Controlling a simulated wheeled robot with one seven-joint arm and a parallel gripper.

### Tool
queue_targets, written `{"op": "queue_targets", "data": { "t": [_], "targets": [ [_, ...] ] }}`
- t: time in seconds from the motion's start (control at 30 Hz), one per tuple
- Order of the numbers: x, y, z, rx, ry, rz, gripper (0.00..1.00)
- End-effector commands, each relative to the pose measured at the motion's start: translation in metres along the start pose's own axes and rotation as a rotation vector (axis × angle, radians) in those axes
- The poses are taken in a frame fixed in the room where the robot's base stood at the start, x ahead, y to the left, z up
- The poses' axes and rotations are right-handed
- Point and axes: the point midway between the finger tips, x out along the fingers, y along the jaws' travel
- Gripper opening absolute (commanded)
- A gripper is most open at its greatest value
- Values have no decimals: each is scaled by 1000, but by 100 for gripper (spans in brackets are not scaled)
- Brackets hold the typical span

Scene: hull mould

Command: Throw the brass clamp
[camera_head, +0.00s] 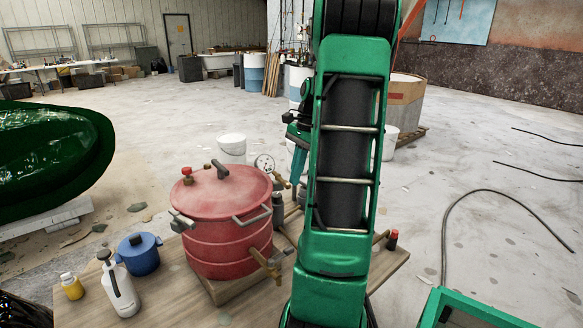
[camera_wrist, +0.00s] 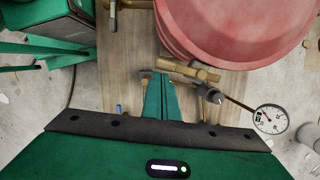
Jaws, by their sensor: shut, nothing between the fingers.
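A red lidded pot (camera_head: 228,225) stands on a wooden board, with brass fittings on its side. In the wrist view, a brass clamp-like piece (camera_wrist: 190,70) lies against the pot's rim (camera_wrist: 225,45), just beyond and right of my fingertips. My gripper (camera_wrist: 160,78) has its green fingers together, with nothing between them; I cannot tell whether a tip touches the brass. In the head view, brass pieces show at the pot's lower right (camera_head: 267,264) and by the lid's right edge; which one is the clamp is unclear.
A pressure gauge (camera_wrist: 270,118) on a thin stem stands right of my fingers, near a grey knob (camera_wrist: 210,94). Open floor lies right, with a hose (camera_head: 448,225).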

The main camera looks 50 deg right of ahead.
Motion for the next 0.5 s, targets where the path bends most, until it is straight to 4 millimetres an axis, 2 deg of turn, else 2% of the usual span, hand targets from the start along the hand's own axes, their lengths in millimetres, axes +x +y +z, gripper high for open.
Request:
{"op": "queue_targets", "data": {
  "t": [0.23,0.5],
  "targets": [
    [-8,-3,-31,-5,2,2,0],
    [-69,-2,-29,-5,5,-2,0]
  ]
}}
